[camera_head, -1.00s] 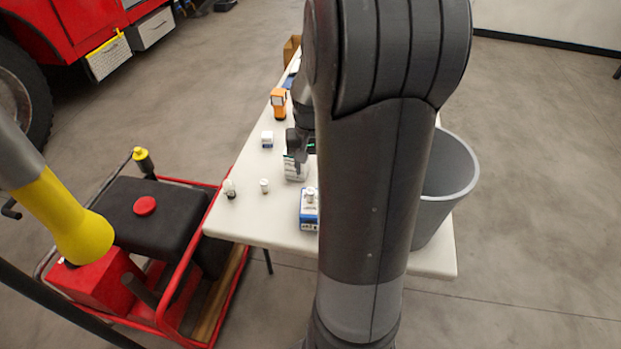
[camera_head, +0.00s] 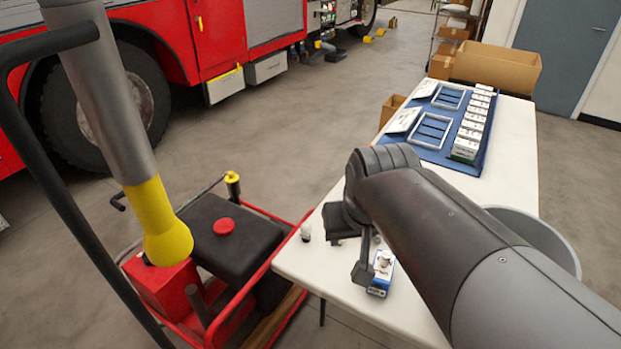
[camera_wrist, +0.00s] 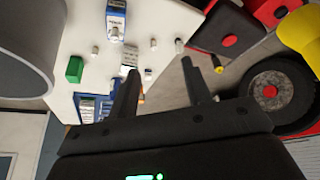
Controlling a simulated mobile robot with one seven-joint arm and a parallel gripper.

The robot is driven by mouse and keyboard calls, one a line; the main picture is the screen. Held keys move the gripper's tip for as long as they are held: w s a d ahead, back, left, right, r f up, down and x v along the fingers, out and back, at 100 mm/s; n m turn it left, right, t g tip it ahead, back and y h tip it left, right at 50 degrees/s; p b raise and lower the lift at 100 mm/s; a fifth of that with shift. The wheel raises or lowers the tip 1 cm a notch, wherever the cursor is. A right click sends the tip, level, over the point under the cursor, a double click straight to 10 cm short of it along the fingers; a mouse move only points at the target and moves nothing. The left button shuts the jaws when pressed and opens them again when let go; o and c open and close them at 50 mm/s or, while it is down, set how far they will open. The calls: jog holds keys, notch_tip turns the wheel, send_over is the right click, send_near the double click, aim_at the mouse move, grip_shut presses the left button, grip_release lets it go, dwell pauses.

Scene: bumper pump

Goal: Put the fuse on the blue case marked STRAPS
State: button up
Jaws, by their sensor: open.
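A blue and white case (camera_head: 378,288) stands near the table's front edge; it also shows in the wrist view (camera_wrist: 116,13). Its lettering is too small to read. A small white object (camera_head: 384,259) rests on top of it, also in the wrist view (camera_wrist: 114,33). I cannot tell which piece is the fuse. My gripper (camera_wrist: 160,66) is open, with nothing visible between its fingers. My arm hides part of the table.
A green box (camera_wrist: 75,68) and a white box (camera_wrist: 130,57) stand on the table. A blue tray (camera_head: 483,150) with white boxes lies at the far end. A grey bin (camera_head: 545,238) is at right. A red cart (camera_head: 297,226) stands left of the table.

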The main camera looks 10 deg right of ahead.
jog(key=shift+n+t+y, duration=0.3)
jog(key=shift+n+t, duration=0.2)
jog(key=shift+n, duration=0.1)
jog(key=s+a, duration=0.1)
jog(key=s+a+r, duration=0.1)
jog(key=s, duration=0.1)
jog(key=shift+s+a, duration=0.1)
jog(key=shift+s, duration=0.15)
